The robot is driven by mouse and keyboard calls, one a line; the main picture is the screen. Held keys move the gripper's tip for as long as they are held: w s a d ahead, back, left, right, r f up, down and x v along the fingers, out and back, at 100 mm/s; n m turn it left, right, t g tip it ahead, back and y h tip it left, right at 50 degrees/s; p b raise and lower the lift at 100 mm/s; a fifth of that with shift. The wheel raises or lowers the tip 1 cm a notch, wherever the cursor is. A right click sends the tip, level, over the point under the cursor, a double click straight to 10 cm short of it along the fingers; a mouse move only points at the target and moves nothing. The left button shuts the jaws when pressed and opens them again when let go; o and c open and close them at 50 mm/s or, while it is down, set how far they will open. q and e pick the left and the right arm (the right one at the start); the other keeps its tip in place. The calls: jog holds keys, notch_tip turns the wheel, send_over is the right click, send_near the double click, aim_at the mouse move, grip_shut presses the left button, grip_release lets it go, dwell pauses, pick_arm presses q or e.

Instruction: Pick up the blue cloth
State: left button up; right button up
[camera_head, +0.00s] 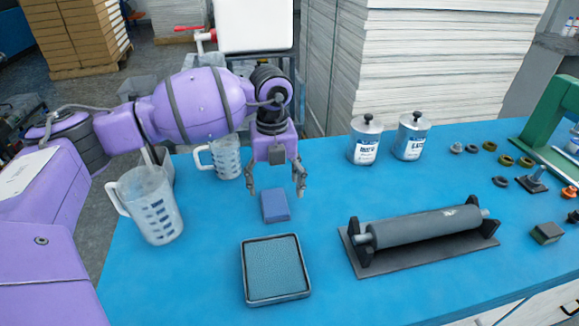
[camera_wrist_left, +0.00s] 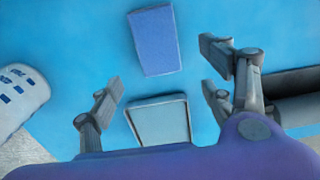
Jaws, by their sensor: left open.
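The blue cloth (camera_head: 275,206) is a small folded block lying on the blue table (camera_head: 205,270), just behind a square tray. It also shows in the left wrist view (camera_wrist_left: 155,41), above the space between my fingers. My left gripper (camera_head: 276,192) is open and empty, pointing down above and slightly behind the cloth. Its two fingers show apart in the left wrist view (camera_wrist_left: 160,78), with nothing between them touching. My right gripper is not in view.
The square tray (camera_head: 246,272) has a teal pad. Two measuring jugs (camera_head: 152,206) (camera_head: 226,157) stand left. A dark roller (camera_head: 424,228) on a stand lies right. Two cans (camera_head: 365,140) (camera_head: 411,136) stand behind it. Small parts and a green press (camera_head: 555,115) are far right.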

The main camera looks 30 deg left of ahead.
aim_at(275, 206)
pick_arm(q)
notch_tip(275, 206, down, 2)
jog(key=shift+w+a+f, duration=0.15)
jog(key=shift+f, duration=0.05)
notch_tip(275, 206, down, 4)
jog(key=shift+f+p, duration=0.15)
jog(key=shift+p, duration=0.15)
jog(key=shift+f, duration=0.3)
jog(key=c, duration=1.3)
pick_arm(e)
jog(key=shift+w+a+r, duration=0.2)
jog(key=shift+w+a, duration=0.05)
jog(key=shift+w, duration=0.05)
pick_arm(q)
jog(key=shift+r, duration=0.15)
